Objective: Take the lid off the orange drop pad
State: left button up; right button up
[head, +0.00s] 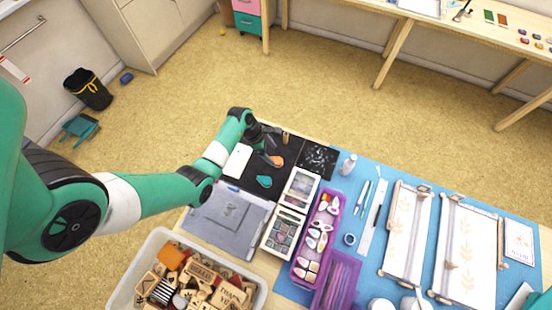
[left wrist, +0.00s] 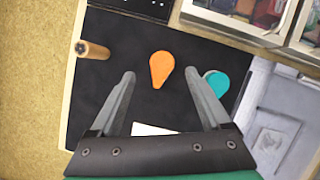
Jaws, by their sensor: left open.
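The orange drop pad (head: 278,161) lies on the black mat (head: 292,153); it also shows in the left wrist view (left wrist: 161,69), with its rounded end away from my gripper and its point towards it. I cannot make out a seam between its lid and base. A teal drop pad (head: 264,181) lies near it and shows to its right in the left wrist view (left wrist: 216,82). My left gripper (left wrist: 160,74) is open and empty, its fingers on either side of the orange pad in that view, apparently above it. In the head view my left gripper (head: 266,147) is beside the orange pad. My right gripper is not in view.
A white block or card (head: 237,160) lies left of the pads. Boxed palettes (head: 300,188), a purple tray (head: 298,269) and a stamp bin (head: 152,244) are close by. Bare mat surrounds the orange pad.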

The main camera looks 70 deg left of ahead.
aim_at(278, 161)
pick_arm(q)
jog(key=b+x, duration=0.2)
jog(key=x, duration=0.2)
jog(key=shift+d+f, duration=0.2)
jog(key=shift+f, duration=0.1)
grip_shut()
jog(key=shift+r, duration=0.15)
